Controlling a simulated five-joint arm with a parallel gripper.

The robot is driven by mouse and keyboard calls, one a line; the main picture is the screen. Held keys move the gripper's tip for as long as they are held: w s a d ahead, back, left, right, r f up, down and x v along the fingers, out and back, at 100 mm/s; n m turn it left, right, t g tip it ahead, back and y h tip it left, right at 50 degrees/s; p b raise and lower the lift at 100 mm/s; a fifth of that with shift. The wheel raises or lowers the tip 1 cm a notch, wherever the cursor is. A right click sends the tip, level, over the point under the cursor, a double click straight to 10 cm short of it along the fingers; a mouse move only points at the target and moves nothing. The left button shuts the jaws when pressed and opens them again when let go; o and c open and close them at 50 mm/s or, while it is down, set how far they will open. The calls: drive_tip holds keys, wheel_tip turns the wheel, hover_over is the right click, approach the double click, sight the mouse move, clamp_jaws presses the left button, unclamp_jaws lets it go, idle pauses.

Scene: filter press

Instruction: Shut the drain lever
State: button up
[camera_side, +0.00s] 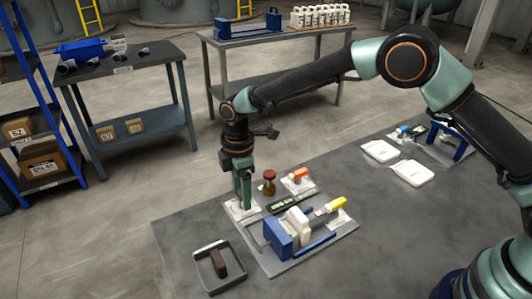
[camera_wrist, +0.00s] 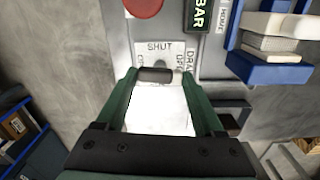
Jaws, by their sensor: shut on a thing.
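The drain lever shows in the wrist view as a short dark handle (camera_wrist: 155,75) between my fingertips, in front of a white label plate (camera_wrist: 159,48). "SHUT" reads at the top of the plate; other lettering at its sides is partly hidden. My gripper (camera_wrist: 159,77) is shut on the lever, its green fingers on either side of the handle. In the side view my gripper (camera_side: 244,204) points straight down over the small white plate (camera_side: 233,211) at the press's left corner. The fingers hide the lever there, so I cannot tell its exact angle.
A red knob (camera_side: 269,176) stands close to the right of my gripper. Beyond are an orange-handled part (camera_side: 299,174), a display (camera_side: 283,205), the blue press end (camera_side: 279,237) and a yellow handle (camera_side: 337,204). A dark tray (camera_side: 206,278) holds a brown block.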

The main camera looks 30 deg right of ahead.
drive_tip(key=m, duration=0.8)
drive_tip(key=shift+r+m, duration=0.1)
drive_tip(key=shift+m, duration=0.3)
drive_tip(key=m, duration=0.4)
drive_tip(key=shift+m, duration=1.9)
drive_tip(key=o, duration=1.4)
drive_tip(key=shift+r, duration=0.1)
wheel_tip(320, 180, up, 12)
drive_tip(key=shift+f, duration=0.1)
